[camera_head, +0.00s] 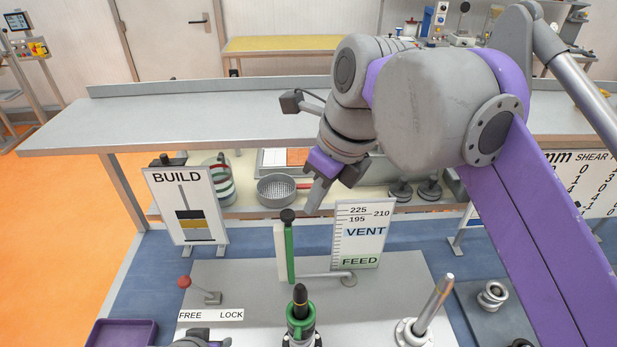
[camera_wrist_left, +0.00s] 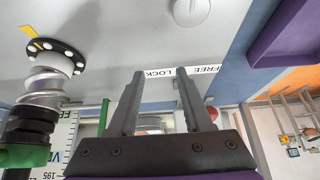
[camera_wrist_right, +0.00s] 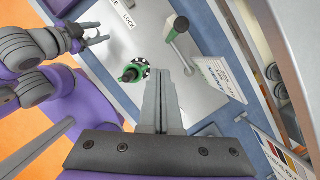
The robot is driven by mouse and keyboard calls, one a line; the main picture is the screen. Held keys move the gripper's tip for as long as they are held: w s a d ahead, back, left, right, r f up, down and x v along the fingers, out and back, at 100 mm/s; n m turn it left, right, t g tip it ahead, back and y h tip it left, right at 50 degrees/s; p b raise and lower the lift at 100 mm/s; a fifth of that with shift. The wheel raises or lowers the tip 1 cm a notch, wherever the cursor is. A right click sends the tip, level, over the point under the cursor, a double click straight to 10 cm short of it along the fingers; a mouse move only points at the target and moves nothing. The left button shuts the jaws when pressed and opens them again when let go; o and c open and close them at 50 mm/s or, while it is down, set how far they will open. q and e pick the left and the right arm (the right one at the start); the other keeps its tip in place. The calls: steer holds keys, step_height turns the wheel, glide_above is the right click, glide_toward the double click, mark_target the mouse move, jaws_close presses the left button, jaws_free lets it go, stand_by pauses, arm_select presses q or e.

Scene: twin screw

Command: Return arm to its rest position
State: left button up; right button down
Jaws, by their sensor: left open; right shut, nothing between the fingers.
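My right arm crosses the right half of the head view. Its gripper (camera_head: 318,192) hangs in the air near the VENT/FEED sign, pointing down. In the right wrist view its fingers (camera_wrist_right: 172,78) are shut together and empty, above the grey plate. My left gripper (camera_wrist_left: 157,78) is open and empty in the left wrist view, near the FREE LOCK label (camera_wrist_left: 183,74). Only a small part of my left arm shows at the bottom edge of the head view. Its gripper also shows in the right wrist view (camera_wrist_right: 103,33).
A green-collared post (camera_head: 300,315) and a lever with a green handle (camera_head: 290,252) stand on the grey plate (camera_head: 235,280). A BUILD sign (camera_head: 186,205) and a VENT/FEED sign (camera_head: 360,234) stand behind. A metal rod (camera_head: 434,305) is at right, a purple tray (camera_head: 122,333) at left.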

steer(key=s+d+f+n+t+h, duration=0.1)
steer(key=s+d+f+n, duration=0.2)
steer(key=d+f+n, duration=0.2)
steer(key=s+d+f+n+t, duration=0.1)
steer(key=d+f+n, duration=0.3)
steer(key=f+n, duration=0.7)
steer(key=s+d+f+n+t+h, duration=0.1)
steer(key=s+d+f+n, duration=0.3)
steer(key=f+n, duration=0.5)
steer(key=shift+s+d+f+t+h, duration=0.1)
steer(key=shift+d+f, duration=0.15)
steer(key=shift+f, duration=0.55)
steer(key=shift+s+d+f+t+h, duration=0.15)
steer(key=shift+d+f, duration=0.15)
steer(key=shift+f, duration=0.5)
steer(key=shift+s+d+f+t+h, duration=0.1)
steer(key=shift+d+f, duration=0.15)
steer(key=shift+f, duration=0.55)
steer(key=shift+s+d+f+n, duration=0.15)
steer(key=shift+s+f+n, duration=0.05)
steer(key=shift+f+n, duration=0.25)
